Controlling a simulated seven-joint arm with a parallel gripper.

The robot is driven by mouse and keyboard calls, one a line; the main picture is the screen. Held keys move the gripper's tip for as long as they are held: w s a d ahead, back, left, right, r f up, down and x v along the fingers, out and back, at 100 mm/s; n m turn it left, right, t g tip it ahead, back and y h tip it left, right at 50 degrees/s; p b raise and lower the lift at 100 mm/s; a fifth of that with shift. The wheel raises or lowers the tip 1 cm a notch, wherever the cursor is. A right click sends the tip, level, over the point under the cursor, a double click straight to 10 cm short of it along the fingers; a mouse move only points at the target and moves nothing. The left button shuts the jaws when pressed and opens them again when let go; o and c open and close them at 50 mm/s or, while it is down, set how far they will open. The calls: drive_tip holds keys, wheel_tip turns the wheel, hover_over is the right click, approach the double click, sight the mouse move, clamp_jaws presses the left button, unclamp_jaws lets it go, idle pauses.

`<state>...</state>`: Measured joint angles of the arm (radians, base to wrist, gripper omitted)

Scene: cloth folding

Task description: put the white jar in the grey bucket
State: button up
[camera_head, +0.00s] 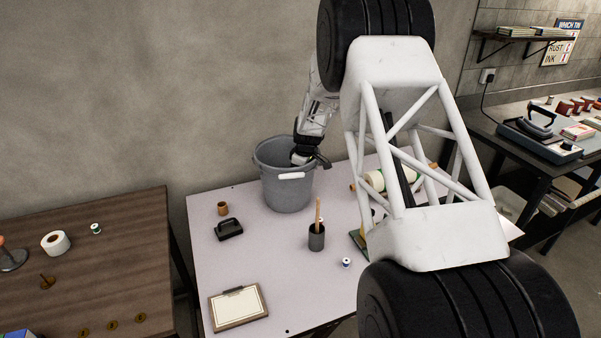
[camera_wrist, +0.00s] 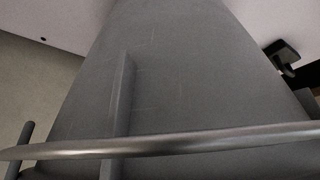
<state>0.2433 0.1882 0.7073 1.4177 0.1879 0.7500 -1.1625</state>
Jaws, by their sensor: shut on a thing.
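The grey bucket (camera_head: 278,192) stands upright at the back of the pale table, with a white grip on its wire handle in front. My gripper (camera_head: 302,160) is at the bucket's mouth, over its right part, pointing down. It is shut on a small pale thing, which seems to be the white jar (camera_head: 297,158), partly hidden by the bucket's rim and the gripper. In the wrist view the bucket's grey outer wall (camera_wrist: 180,75) and a metal bar fill the picture. Neither fingertips nor jar can be made out there.
A dark cup with a stick (camera_head: 316,238), a black stapler-like thing (camera_head: 229,229), a small brown pot (camera_head: 223,209) and a clipboard (camera_head: 238,307) lie on the pale table (camera_head: 275,265). My own arm hides the table's right part. A brown table (camera_head: 120,225) stands at left.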

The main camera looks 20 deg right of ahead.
drive_tip(key=o, duration=1.2)
drive_tip(key=shift+s+a+f, duration=0.1)
drive_tip(key=shift+s+f, duration=0.05)
drive_tip(key=shift+f, duration=0.3)
drive_tip(key=shift+s+a+f, duration=0.1)
drive_tip(key=shift+s+f, duration=0.05)
drive_tip(key=shift+f, duration=0.25)
drive_tip(key=shift+o, duration=0.4)
drive_tip(key=shift+f, duration=0.15)
drive_tip(key=r, duration=0.4)
drive_tip(key=d+r, duration=0.1)
drive_tip(key=r, duration=0.4)
drive_tip(key=s+r, duration=0.1)
drive_tip(key=r, duration=0.4)
drive_tip(key=shift+d+r, duration=0.1)
drive_tip(key=shift+d, duration=0.15)
drive_tip(key=shift+r, duration=0.1)
